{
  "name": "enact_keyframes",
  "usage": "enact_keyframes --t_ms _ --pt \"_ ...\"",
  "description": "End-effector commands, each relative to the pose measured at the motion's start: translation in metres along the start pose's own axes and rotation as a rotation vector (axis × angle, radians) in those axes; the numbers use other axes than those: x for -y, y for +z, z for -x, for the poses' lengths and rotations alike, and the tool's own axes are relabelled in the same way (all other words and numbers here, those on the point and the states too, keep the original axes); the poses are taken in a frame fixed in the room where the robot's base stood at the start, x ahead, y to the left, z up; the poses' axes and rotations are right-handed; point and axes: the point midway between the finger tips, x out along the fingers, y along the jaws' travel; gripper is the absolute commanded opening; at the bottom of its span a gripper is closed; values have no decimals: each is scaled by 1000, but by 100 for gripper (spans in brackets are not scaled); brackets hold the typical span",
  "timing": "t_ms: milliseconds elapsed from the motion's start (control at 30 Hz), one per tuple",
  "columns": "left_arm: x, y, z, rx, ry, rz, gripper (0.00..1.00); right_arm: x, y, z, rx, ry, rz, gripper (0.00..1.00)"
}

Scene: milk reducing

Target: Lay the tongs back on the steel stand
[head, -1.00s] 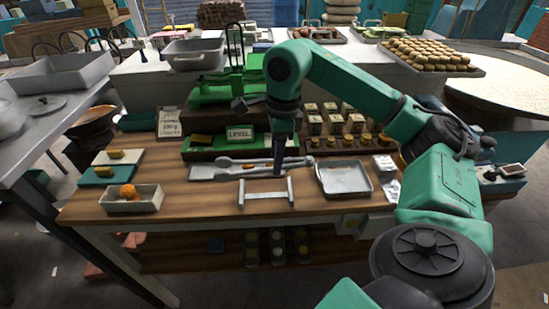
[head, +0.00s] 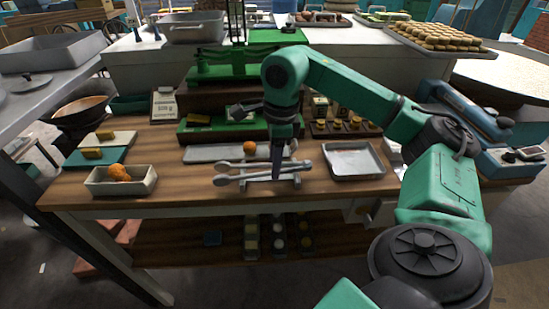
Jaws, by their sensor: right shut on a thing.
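The long silvery tongs (head: 237,166) lie level, left to right, at the middle of the wooden bench. My right gripper (head: 277,174) points straight down and is shut on them near their right half. The steel stand (head: 296,184) is directly below and largely hidden by the tongs and the gripper. The tongs are over it, close to its top; I cannot tell whether they touch it. My left gripper is not in view.
A flat steel tray (head: 205,154) with an orange piece (head: 250,148) lies behind the tongs. A square metal pan (head: 353,160) is right of the stand. Bare wood lies between box and stand.

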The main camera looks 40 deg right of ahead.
Motion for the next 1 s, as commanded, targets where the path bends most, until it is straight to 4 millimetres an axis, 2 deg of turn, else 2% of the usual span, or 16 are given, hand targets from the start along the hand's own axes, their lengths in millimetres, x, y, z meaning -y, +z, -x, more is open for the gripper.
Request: enact_keyframes --t_ms 700,733,800,1000 --pt "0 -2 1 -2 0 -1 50 0 -2 1 0 0 0 36" --pt "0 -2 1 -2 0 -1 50 0 -2 1 0 0 0 55" --pt "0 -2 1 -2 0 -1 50 0 -1 1 0 0 0 78" --pt "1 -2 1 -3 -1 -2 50 0 -1 1 0 0 0 78"
